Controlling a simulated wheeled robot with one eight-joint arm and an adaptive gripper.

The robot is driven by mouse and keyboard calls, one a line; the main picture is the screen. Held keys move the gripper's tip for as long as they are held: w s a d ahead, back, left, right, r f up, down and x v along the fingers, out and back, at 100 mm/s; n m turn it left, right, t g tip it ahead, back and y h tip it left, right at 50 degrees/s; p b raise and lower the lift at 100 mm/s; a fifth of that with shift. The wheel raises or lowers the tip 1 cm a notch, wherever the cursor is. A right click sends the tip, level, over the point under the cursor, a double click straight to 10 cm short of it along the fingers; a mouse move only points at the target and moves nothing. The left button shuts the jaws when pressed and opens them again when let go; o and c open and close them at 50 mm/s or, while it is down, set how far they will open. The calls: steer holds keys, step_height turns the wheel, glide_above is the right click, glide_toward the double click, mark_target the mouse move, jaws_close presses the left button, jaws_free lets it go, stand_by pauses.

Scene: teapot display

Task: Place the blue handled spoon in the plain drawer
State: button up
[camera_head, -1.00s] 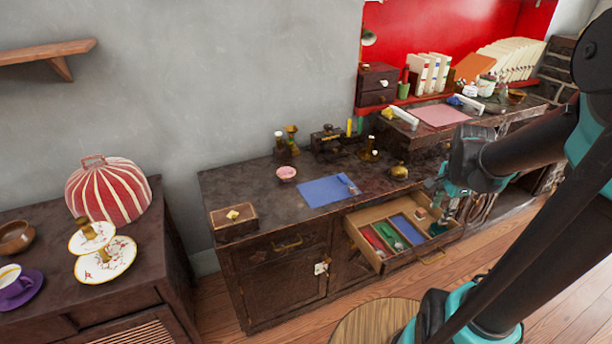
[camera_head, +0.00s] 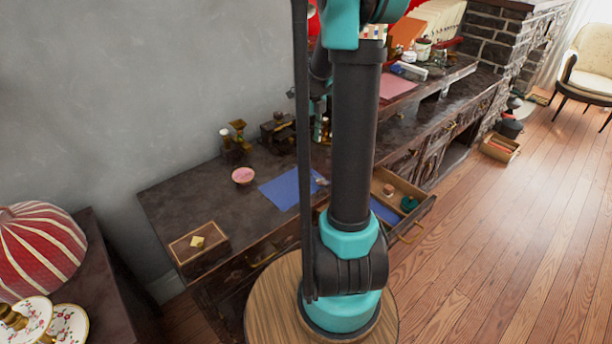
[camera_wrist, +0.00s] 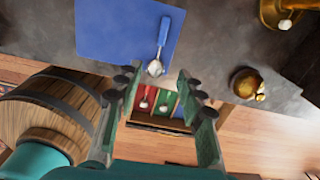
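The blue-handled spoon (camera_wrist: 162,45) lies on the blue mat (camera_wrist: 110,25) on the dark counter, its bowl near the mat's edge. The open drawer (camera_head: 428,204) is partly hidden by my arm. In the wrist view, its red compartment (camera_wrist: 131,97) and green compartment (camera_wrist: 164,104) show, with spoons inside.
A round wooden barrel (camera_wrist: 60,95) stands left of the drawer in the wrist view. A brass pot (camera_wrist: 246,84) stands on the counter at right. In the head view, a pink bowl (camera_head: 243,175) and a wooden box (camera_head: 198,243) stand on the counter. Open floor lies right.

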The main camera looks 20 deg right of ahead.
glide_above(310, 173)
steer(key=f, duration=0.9)
steer(key=shift+s+f, duration=0.2)
steer(key=shift+s, duration=0.05)
steer(key=shift+w+f, duration=0.15)
steer(key=shift+f, duration=1.15)
steer(key=shift+w+f, duration=0.1)
steer(key=shift+f, duration=1.15)
jaws_close()
